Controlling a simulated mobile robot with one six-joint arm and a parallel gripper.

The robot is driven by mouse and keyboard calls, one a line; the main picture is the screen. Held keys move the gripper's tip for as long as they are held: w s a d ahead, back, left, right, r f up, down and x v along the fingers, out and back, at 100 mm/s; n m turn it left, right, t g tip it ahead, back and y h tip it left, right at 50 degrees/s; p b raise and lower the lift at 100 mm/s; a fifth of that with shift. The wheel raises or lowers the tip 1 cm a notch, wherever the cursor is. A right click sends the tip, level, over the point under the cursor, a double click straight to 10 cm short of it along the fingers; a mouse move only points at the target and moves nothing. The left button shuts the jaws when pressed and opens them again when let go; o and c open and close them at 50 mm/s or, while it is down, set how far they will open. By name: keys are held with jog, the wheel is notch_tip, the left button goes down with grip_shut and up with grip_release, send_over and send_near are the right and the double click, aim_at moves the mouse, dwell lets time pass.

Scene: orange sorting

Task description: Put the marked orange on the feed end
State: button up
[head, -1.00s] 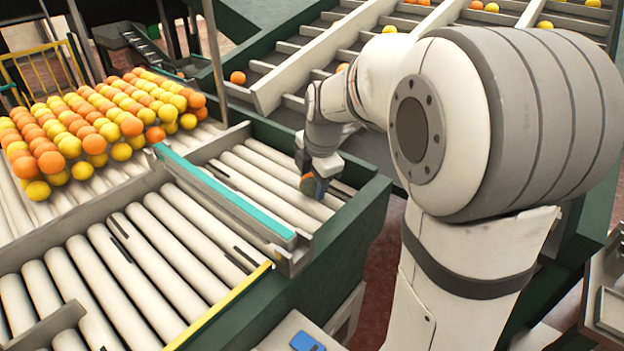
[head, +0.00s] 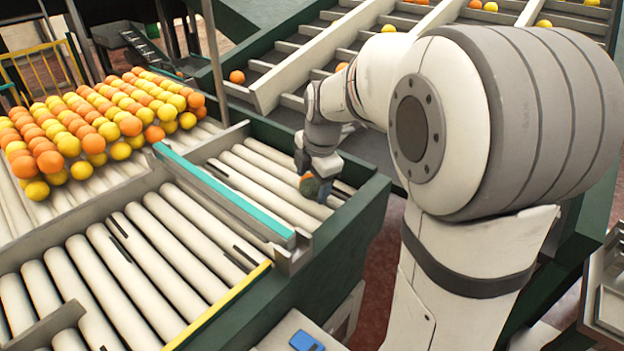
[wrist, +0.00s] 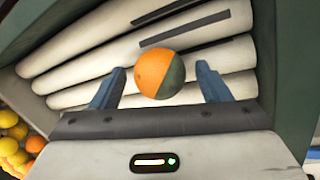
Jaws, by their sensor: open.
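The marked orange (head: 309,187) is half orange and half dark green. It is at the right-hand end of the narrow roller lane (head: 262,177) in the head view. In the wrist view the marked orange (wrist: 160,73) sits between the two blue-grey fingers, with a visible gap on each side. My gripper (wrist: 159,85) is open around it and does not grip it.
A teal-topped divider (head: 222,194) separates this lane from the wider rollers (head: 130,262). Many oranges and yellow fruit (head: 90,125) lie at the left. Green side walls (head: 352,215) edge the lane closely. A sloped sorter (head: 300,65) with loose oranges stands behind.

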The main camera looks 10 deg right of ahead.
jog(key=v, duration=1.2)
